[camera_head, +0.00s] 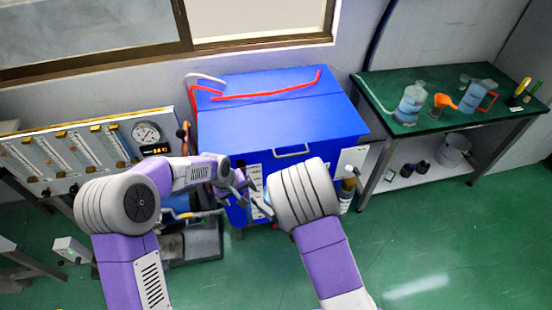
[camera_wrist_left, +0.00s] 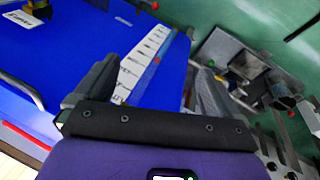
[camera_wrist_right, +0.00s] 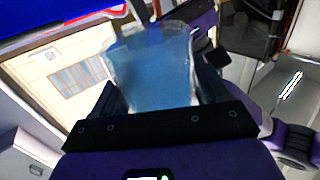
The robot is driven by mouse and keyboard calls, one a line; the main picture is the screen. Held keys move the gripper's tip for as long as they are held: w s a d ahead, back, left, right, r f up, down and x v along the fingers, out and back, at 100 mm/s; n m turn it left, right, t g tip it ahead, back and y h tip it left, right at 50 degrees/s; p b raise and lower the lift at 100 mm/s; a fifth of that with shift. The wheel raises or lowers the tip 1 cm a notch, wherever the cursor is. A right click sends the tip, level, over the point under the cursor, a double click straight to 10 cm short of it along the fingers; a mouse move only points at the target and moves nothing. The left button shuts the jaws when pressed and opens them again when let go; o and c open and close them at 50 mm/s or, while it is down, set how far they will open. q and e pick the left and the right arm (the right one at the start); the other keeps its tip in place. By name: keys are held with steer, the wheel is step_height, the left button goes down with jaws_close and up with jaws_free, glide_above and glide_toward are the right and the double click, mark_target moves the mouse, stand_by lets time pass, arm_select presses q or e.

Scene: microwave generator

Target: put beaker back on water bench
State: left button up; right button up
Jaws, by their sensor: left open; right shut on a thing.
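In the right wrist view a clear beaker with blue liquid (camera_wrist_right: 152,68) stands between the fingers of my right gripper (camera_wrist_right: 155,95), which is shut on it. In the head view my right gripper (camera_head: 258,203) is in front of the blue cabinet, and I cannot make out the beaker there. My left gripper (camera_head: 240,186) is close beside it, open and empty; its spread fingers also show in the left wrist view (camera_wrist_left: 150,85). The green-topped bench (camera_head: 440,88) is at the right, apart from both grippers.
On the bench stand a water bottle (camera_head: 410,103), an orange funnel (camera_head: 443,101) and a jug with a red handle (camera_head: 477,97). The blue cabinet (camera_head: 275,125) lies between my arms and the wall. A gauge panel (camera_head: 80,150) stands left. Green floor (camera_head: 450,230) is clear at right.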

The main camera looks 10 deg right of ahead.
arm_select(q)
steer(key=s+d+r+n+g+y, duration=0.1)
steer(key=s+d+r, duration=0.25)
steer(key=r, duration=0.55)
steer(key=s+d+r+n+y, duration=0.1)
steer(key=s+d+r+n, duration=0.2)
steer(key=r, duration=0.5)
steer(key=s+d+r+g+y, duration=0.1)
steer(key=s+d+r, duration=0.25)
steer(key=r, duration=0.55)
steer(key=f, duration=0.7)
steer(key=d+f, duration=0.1)
steer(key=f, duration=0.3)
steer(key=shift+w+f, duration=0.35)
steer(key=shift+c, duration=0.2)
steer(key=c, duration=1.2)
arm_select(e)
steer(key=o, duration=1.3)
